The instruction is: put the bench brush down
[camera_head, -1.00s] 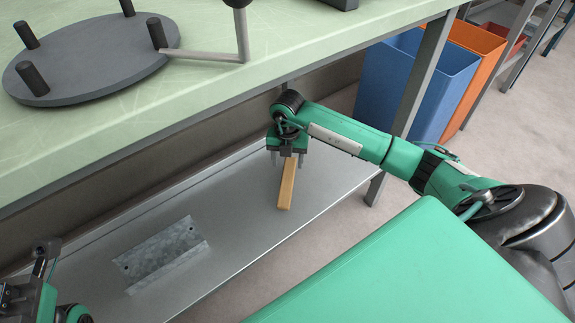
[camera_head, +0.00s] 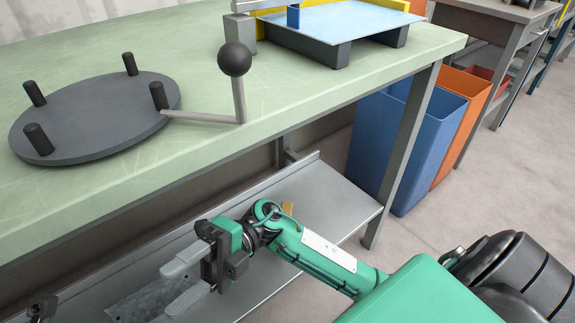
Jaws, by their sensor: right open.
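The bench brush (camera_head: 288,207) lies on the grey metal lower shelf (camera_head: 335,198) under the bench. Only a small bit of its wooden handle shows; my right arm hides the rest. My right gripper (camera_head: 172,289) is open and empty, its two grey fingers apart and pointing left. It is above the shelf, to the left of the brush and clear of it.
A galvanized bracket plate (camera_head: 133,300) lies on the shelf, partly behind my right gripper. On the green bench top (camera_head: 200,90) are a dark disc with pegs (camera_head: 95,118) and a ball-ended lever (camera_head: 235,62).

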